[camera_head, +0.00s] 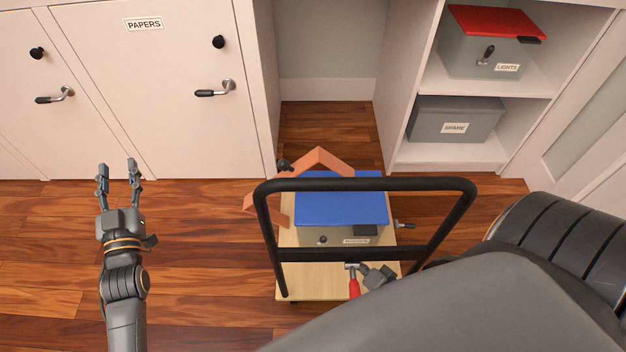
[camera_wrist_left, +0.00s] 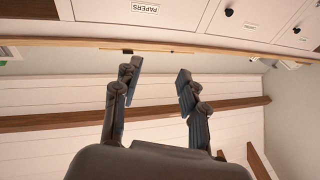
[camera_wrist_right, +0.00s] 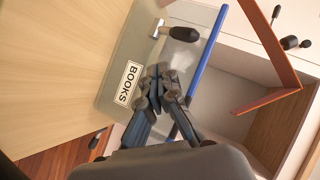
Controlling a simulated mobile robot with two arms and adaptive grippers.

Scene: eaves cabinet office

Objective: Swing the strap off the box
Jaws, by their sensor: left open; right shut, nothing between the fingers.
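The box (camera_head: 340,204) has a blue lid and grey-green walls and stands on a trolley. Its BOOKS label (camera_wrist_right: 128,83) shows in the right wrist view. The orange strap (camera_head: 317,158) is a stiff angular band, standing out past the box's far and left sides, with its peak beyond the lid. It also shows in the right wrist view (camera_wrist_right: 267,45), with a gap to the lid edge. My right gripper (camera_wrist_right: 165,70) is shut and empty near the labelled wall; the head view mostly hides it behind my arm. My left gripper (camera_head: 117,163) is open and empty, left of the trolley.
The trolley's black push handle (camera_head: 365,184) rises in front of the box. A red-handled item (camera_head: 354,287) is near its deck (camera_head: 310,282). A black-gripped handle (camera_head: 404,225) sticks out right of the box. Shelves with a LIGHTS box (camera_head: 483,50) and SPARE box (camera_head: 455,118) stand right.

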